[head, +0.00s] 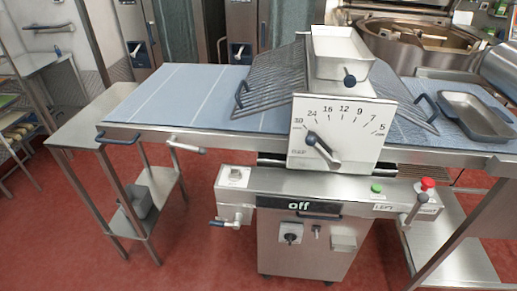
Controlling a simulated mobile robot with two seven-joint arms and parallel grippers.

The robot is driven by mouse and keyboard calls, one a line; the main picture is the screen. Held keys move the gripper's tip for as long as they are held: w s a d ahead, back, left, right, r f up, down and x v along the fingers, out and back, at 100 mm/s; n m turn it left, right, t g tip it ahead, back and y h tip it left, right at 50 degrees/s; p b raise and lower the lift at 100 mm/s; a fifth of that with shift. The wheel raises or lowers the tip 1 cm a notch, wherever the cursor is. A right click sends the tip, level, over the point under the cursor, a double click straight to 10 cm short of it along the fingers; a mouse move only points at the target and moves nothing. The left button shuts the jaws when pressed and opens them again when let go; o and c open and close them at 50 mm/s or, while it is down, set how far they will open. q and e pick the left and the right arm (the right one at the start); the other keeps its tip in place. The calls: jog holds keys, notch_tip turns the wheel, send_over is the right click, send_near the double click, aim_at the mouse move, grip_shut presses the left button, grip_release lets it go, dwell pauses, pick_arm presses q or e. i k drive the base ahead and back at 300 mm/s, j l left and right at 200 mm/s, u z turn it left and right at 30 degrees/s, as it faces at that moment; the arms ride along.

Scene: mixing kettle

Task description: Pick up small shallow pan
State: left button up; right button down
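A shallow grey metal pan (475,115) with a rectangular shape and raised rim lies at the right end of the blue belt on the sheeter machine. It looks empty, and nothing is touching it from above. Neither of my grippers shows in the head view.
The sheeter's dial housing (341,133) and wire guards (273,80) stand left of the pan. A blue belt (180,95) stretches left. A grey container (139,202) sits on a low shelf. A large round kettle (420,40) stands behind. Red floor is open in front.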

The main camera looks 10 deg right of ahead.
aim_at(480, 122)
jog(key=z, duration=1.65)
jog(key=i+l+z, duration=0.35)
jog(key=z, duration=0.15)
jog(key=i+l+z, duration=0.15)
jog(key=i+z, duration=0.35)
jog(key=i+l+z, duration=0.1)
jog(key=i+z, duration=0.2)
jog(key=z, duration=0.2)
jog(key=i+l+u, duration=0.2)
jog(key=i, duration=0.2)
jog(key=i+l+u, duration=0.2)
jog(key=i, duration=0.2)
jog(key=i+l+u, duration=0.2)
jog(key=i, duration=0.2)
jog(key=i+u, duration=0.1)
jog(key=u, duration=0.35)
jog(key=i+u, duration=0.1)
jog(key=u, duration=0.3)
jog(key=l+u, duration=0.1)
jog(key=u, duration=0.35)
jog(key=i+l+u, duration=0.1)
jog(key=u, duration=0.35)
jog(key=i+u, duration=0.1)
jog(key=u, duration=0.3)
jog(key=i+l+u, duration=0.1)
jog(key=u, duration=0.3)
jog(key=l+u, duration=0.15)
jog(key=u, duration=0.25)
jog(key=i+l+u, duration=0.15)
jog(key=u, duration=0.25)
